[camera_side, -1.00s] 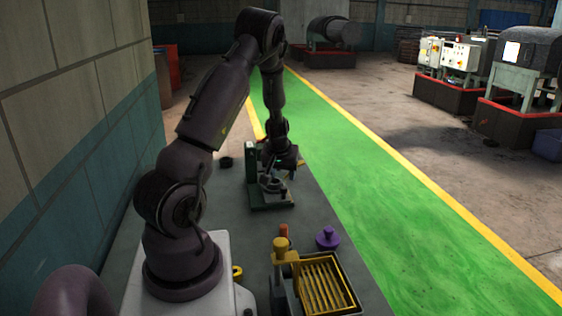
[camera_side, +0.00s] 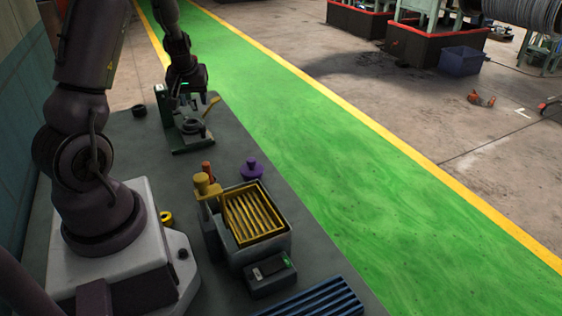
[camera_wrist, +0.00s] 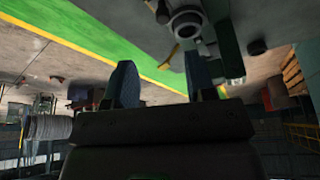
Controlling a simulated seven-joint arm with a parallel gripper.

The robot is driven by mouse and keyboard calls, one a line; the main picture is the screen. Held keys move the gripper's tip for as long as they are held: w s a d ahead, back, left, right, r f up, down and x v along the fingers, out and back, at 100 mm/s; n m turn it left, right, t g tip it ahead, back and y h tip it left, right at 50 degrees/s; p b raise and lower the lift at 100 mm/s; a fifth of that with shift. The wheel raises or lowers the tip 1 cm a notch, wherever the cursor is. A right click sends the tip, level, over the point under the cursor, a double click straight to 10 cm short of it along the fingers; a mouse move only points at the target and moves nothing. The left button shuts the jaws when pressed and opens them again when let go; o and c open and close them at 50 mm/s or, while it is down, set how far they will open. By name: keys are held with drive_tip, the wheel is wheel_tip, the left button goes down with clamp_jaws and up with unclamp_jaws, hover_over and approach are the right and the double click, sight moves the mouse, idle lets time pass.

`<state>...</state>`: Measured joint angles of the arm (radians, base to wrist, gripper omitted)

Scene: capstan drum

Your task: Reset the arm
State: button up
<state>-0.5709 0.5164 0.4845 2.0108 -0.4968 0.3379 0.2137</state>
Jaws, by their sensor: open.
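My gripper (camera_side: 196,101) hangs at the end of my arm over the green stand (camera_side: 191,141) at the far part of the grey table. The stand holds a dark ring-shaped drum (camera_side: 192,127), with a yellow handle (camera_side: 211,107) beside it. In the wrist view my two fingers (camera_wrist: 160,90) are spread wide with nothing between them. The drum (camera_wrist: 186,24) shows beyond them at the top of that view, apart from the fingers. Contact between gripper and stand cannot be told from the side view.
A grey box with a yellow slatted tray (camera_side: 253,215) stands nearer on the table (camera_side: 318,262). A purple knobbed piece (camera_side: 252,169), an orange-topped peg (camera_side: 207,169), a yellow ring (camera_side: 167,217) and a black ring (camera_side: 139,111) are around. A blue ribbed tray (camera_side: 315,300) lies at the front.

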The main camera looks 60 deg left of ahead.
drive_tip(key=s+d+r+m+t+h, duration=0.1)
drive_tip(key=d+r+m, duration=0.3)
drive_tip(key=d, duration=0.8)
drive_tip(key=s+d+r+m+t+h, duration=0.1)
drive_tip(key=d+r+m, duration=0.4)
drive_tip(key=d+r, duration=0.3)
drive_tip(key=s+d+r+m+t+h, duration=0.1)
drive_tip(key=d+r+m, duration=0.3)
drive_tip(key=d, duration=1.2)
wheel_tip(320, 180, up, 2)
drive_tip(key=shift+s+r+m+t+h, duration=0.15)
drive_tip(key=shift+r+m+t+h, duration=0.15)
drive_tip(key=shift+t+h, duration=0.1)
